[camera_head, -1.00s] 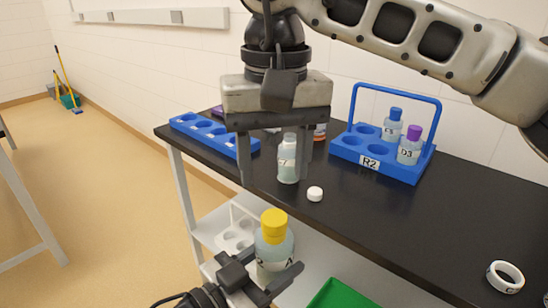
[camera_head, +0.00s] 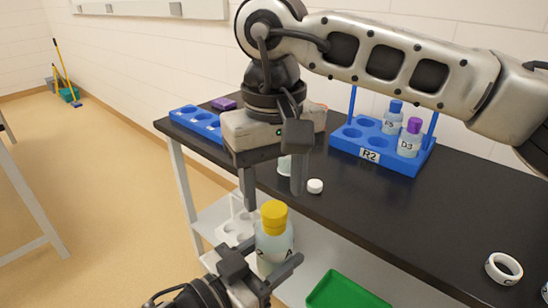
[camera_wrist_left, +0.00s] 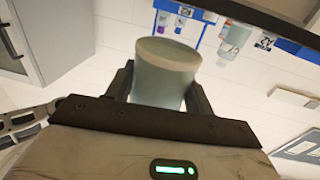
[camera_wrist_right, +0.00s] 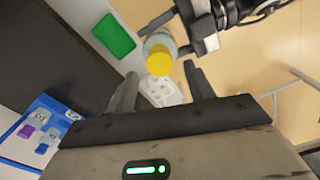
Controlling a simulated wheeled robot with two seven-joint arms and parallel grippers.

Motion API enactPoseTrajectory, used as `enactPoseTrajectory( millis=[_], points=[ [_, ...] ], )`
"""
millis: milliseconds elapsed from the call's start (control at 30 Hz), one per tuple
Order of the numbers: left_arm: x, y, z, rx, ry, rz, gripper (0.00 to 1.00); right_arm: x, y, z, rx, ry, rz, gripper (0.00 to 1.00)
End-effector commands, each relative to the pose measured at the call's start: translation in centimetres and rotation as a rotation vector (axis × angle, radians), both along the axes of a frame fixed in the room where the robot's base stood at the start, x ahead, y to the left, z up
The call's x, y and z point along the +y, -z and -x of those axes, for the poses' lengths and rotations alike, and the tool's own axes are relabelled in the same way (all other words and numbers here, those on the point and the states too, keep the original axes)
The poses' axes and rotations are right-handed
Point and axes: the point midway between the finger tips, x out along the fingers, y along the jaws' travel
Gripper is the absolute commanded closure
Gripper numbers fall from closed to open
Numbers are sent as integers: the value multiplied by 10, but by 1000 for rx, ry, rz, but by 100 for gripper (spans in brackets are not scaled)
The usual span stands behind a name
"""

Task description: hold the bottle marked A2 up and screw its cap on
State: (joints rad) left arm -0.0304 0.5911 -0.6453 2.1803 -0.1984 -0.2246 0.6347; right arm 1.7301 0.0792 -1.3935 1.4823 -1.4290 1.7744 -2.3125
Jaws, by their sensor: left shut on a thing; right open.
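The held bottle (camera_head: 274,247) is clear with pale liquid and a yellow cap (camera_head: 274,216) on its neck; its label is mostly turned away, so I cannot read A2. My left gripper (camera_head: 272,277) is shut around its body, holding it upright in front of the bench. The bottle fills the jaws in the left wrist view (camera_wrist_left: 165,75). My right gripper (camera_head: 272,200) is open, fingers pointing down, just above and behind the cap. In the right wrist view the yellow cap (camera_wrist_right: 160,62) shows beyond the open fingers. I cannot tell whether the cap is tight.
A blue rack marked R2 (camera_head: 370,157) holds bottles with blue and purple caps. A white cap (camera_head: 315,186) lies on the black bench (camera_head: 410,215). A bottle behind my right gripper is mostly hidden. A white ring (camera_head: 504,269) lies at right. A green tray (camera_head: 345,291) sits below.

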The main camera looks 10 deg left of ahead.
Motion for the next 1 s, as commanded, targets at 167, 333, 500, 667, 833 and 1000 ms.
enactPoseTrajectory(
  millis=[167,333,500,667,833,1000],
  points=[
    [0,-1,0,-2,1,2,100,-1,22,0,1,1,1,47],
    [0,-1,0,-2,1,2,100,0,30,0,0,1,0,47],
    [0,-1,0,-2,1,2,100,0,31,0,-1,1,-1,47],
    [0,-1,0,-2,1,2,100,0,31,0,-1,1,-1,66],
    [0,-1,0,-2,1,2,100,0,31,0,0,1,0,94],
    [0,-1,0,-2,0,2,100,0,30,0,-1,28,1,94]
  ],
)
